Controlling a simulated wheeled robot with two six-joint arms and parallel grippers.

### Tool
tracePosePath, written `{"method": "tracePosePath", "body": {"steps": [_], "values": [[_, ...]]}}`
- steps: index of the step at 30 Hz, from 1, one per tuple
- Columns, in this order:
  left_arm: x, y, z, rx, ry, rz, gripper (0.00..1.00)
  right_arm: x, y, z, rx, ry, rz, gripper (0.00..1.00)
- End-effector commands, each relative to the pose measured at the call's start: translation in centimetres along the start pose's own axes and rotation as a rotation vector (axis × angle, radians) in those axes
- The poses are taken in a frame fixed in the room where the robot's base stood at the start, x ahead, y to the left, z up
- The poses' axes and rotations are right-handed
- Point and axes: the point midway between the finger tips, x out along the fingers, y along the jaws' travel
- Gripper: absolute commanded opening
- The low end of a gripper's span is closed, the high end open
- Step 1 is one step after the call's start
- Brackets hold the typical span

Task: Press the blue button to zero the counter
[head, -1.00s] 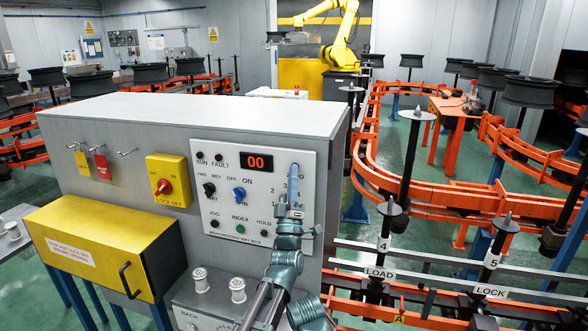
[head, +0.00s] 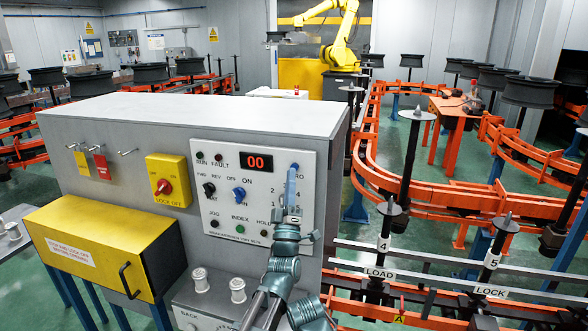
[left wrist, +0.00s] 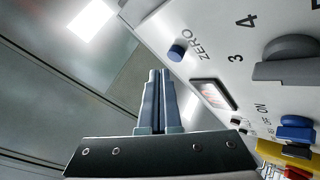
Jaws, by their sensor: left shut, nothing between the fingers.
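The blue button (head: 294,166) is at the top right of the white control panel (head: 222,222), partly hidden behind my fingers in the head view. In the left wrist view it is a small round blue button (left wrist: 177,51) beside the word ZERO. My right gripper is not in view.
A blue switch (head: 239,195) and black knob (head: 209,190) sit left of my gripper on the panel. A yellow lock-off switch (head: 168,181) and yellow box (head: 105,250) are farther left. Orange conveyor rails (head: 430,205) run on the right.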

Motion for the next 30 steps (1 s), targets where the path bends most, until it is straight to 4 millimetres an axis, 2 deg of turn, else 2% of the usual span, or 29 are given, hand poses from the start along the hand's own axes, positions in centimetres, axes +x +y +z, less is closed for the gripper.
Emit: {"method": "tracePosePath", "body": {"steps": [13, 30], "values": [[-3.0, 2.2, -2.2, 0.0, 0.0, 0.0, 0.0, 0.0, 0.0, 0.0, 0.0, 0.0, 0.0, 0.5], [-3.0, 2.2, -2.2, 0.0, 0.0, 0.0, 0.0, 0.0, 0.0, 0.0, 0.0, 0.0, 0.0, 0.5]]}}
